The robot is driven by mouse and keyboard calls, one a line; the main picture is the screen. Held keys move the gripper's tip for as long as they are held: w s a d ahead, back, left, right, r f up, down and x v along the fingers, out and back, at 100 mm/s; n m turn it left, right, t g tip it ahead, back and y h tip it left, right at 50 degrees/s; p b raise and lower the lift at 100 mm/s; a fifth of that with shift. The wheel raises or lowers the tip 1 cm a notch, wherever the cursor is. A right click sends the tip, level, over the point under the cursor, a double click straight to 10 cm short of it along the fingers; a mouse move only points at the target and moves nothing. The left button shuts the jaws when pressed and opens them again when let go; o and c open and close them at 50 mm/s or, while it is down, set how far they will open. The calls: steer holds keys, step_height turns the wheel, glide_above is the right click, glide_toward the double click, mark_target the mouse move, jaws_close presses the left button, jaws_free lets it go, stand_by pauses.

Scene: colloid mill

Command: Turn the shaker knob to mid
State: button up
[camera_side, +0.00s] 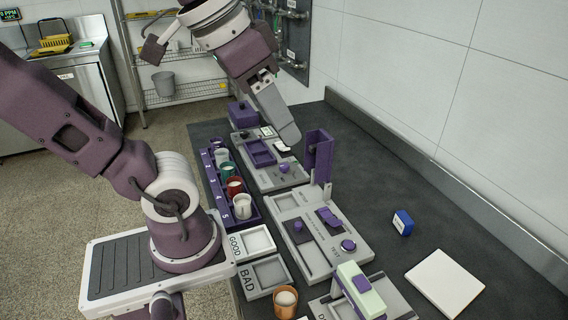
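My gripper (288,136) points down and to the right above the far grey station (279,181). Only one broad grey finger shape shows, so its opening is hidden. A round purple knob (284,168) sits on that far station, a little below my gripper in the picture and apart from it. A second round purple knob (348,245) is on the middle grey station (342,267), which bears the word TEST. No readable label shows which knob is the shaker's, and the knob markings are too small to read.
A purple rack (245,222) holds several cups left of the stations. An upright purple part (318,157) rises just right of the far knob. GOOD (258,240) and BAD (271,273) trays are nearer. A blue box (403,223) and white slab (445,283) lie right.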

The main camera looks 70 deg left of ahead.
steer(key=w+a+r+n+g, duration=0.2)
steer(key=w+a+r, duration=0.3)
steer(key=w+a, duration=0.5)
steer(key=n+g, duration=0.2)
steer(key=g, duration=0.1)
glide_above(284, 165)
step_height(284, 165, down, 7)
step_height(284, 165, down, 34)
steer(key=shift+f, duration=0.2)
steer(key=shift+c, duration=0.4)
jaws_close()
